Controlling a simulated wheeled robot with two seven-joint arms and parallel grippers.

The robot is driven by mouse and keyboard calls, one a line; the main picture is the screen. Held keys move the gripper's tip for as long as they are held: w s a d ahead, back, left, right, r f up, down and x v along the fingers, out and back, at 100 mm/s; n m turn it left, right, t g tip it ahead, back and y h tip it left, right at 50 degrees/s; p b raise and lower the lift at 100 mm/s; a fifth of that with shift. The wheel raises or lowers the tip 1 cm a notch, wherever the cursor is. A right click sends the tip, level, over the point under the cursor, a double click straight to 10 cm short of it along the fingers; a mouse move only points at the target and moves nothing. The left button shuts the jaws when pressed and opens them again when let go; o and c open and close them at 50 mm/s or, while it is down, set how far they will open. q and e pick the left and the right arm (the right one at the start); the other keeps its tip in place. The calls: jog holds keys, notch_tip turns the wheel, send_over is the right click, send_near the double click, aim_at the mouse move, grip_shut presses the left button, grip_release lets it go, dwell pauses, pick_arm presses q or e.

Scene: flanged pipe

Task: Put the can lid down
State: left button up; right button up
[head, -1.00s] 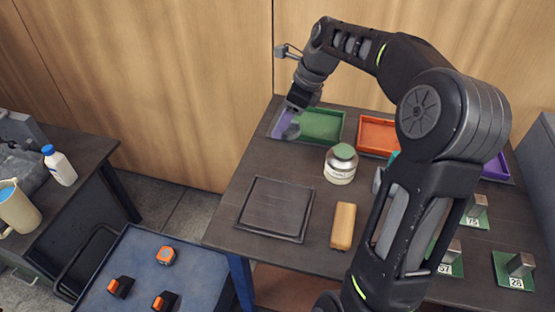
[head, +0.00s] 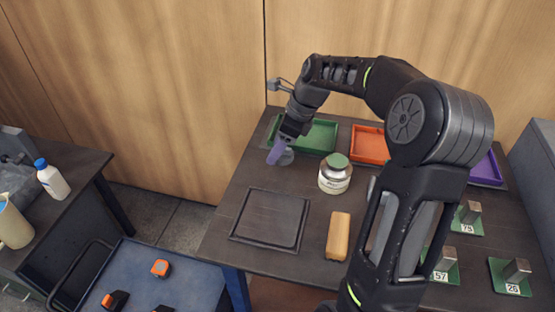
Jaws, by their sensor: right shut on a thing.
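My right gripper (head: 283,149) hangs at the back left of the dark table, just in front of the green tray. The fingertips are partly hidden, and I cannot tell whether the lid touches the table. My left gripper is out of view.
The green tray (head: 321,138) and orange tray (head: 369,144) stand at the back. My right arm hides part of the table.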

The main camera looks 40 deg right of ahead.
aim_at(277, 170)
jog(key=shift+f, duration=2.4)
jog(key=o, duration=1.3)
jog(key=shift+f, duration=0.1)
jog(key=v, duration=1.2)
